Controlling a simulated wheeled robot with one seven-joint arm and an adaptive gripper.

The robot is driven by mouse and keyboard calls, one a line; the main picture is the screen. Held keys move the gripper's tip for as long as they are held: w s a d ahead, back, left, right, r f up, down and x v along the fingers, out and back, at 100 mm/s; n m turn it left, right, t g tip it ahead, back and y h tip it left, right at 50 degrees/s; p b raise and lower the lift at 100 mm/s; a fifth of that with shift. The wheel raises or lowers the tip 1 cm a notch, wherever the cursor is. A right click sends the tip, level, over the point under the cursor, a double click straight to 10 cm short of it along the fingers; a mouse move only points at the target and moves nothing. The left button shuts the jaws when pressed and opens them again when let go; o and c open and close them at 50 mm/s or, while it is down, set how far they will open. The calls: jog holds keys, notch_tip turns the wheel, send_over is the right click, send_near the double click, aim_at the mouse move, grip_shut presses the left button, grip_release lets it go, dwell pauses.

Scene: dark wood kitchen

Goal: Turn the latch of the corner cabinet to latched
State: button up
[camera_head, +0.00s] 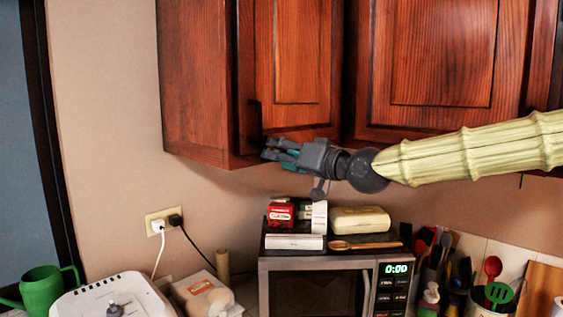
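The corner cabinet (205,80) is reddish-brown wood and hangs on the wall at upper left and centre; its narrow panelled door (297,60) looks closed. A dark upright piece (255,124) sits at the door's lower left edge; I cannot tell whether it is the latch or a handle, nor how it is turned. My gripper (270,149) is dark grey with teal-tinted fingers. It points left at the cabinet's lower edge, just below and right of the dark piece. The fingers overlap in this view, so their opening and any contact are unclear.
A wider cabinet door (440,55) is at right, behind my pale ribbed arm. Below stand a microwave (318,290) with small boxes (281,214) and a wooden spoon (365,245) on top. Utensils are at right. The wall left of the cabinet is clear above a socket (162,222).

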jog(key=m+b, duration=0.2)
jog(key=m, duration=0.2)
jog(key=w+d+r+m+b, duration=0.1)
jog(key=m+b, duration=0.1)
jog(key=m, duration=0.2)
jog(key=m+b, duration=0.2)
jog(key=m, duration=0.2)
jog(key=shift+w+d+r, duration=0.15)
jog(key=shift+w+d, duration=0.1)
jog(key=shift+d, duration=0.05)
dwell(0.3)
jog(key=o, duration=1)
jog(key=shift+d, duration=0.15)
jog(key=shift+s, duration=0.1)
jog(key=v, duration=1.1)
jog(key=shift+s+d, duration=0.25)
jog(key=shift+s, duration=0.05)
